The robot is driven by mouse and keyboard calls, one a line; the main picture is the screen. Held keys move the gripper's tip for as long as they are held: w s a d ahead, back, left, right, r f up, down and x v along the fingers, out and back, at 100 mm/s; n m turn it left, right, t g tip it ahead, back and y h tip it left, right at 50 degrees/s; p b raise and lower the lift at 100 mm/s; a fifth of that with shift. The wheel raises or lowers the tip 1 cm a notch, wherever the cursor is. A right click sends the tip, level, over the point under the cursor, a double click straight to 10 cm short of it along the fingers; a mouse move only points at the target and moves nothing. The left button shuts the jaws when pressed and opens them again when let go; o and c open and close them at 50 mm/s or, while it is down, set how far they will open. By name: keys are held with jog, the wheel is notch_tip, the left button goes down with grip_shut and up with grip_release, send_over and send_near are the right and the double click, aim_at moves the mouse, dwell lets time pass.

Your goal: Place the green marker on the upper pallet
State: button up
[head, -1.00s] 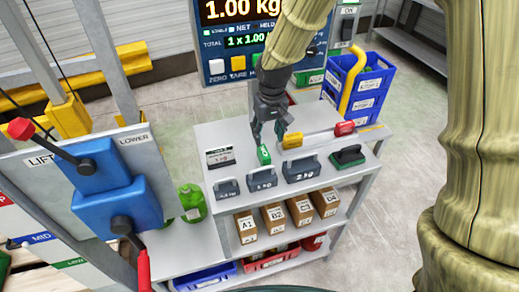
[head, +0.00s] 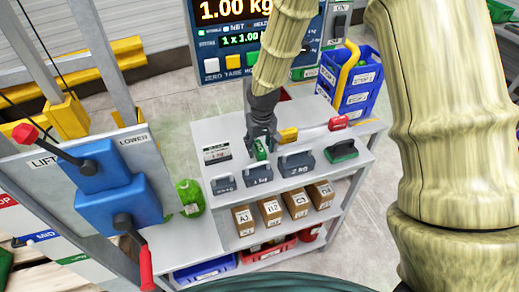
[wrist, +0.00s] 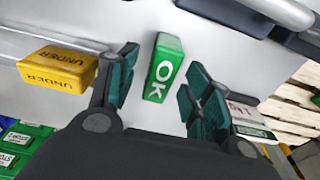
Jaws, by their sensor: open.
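The green marker (head: 261,149), a small block lettered "OK", stands on the grey bench top (head: 229,133). It also shows in the wrist view (wrist: 163,69). My gripper (head: 262,142) is open right at the marker; in the wrist view one finger (wrist: 160,88) shows on each side of it, with gaps on both sides. The frames do not show how deep the fingers reach around it. Pale wooden pallet slats (wrist: 292,112) show at the right of the wrist view and at the lower left of the head view (head: 35,278); I cannot tell which is the upper pallet.
A yellow "UNDER" block (wrist: 57,70) and a red block (head: 338,123) stand right of the marker. Several grey weights (head: 296,164) line the bench front. Blue lift levers (head: 120,190) stand at left, blue crates (head: 355,85) at right.

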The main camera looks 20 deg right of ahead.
jog(key=shift+w+f, duration=0.15)
jog(key=shift+f, duration=0.95)
jog(key=shift+c, duration=0.4)
grip_shut()
jog(key=shift+r, duration=0.1)
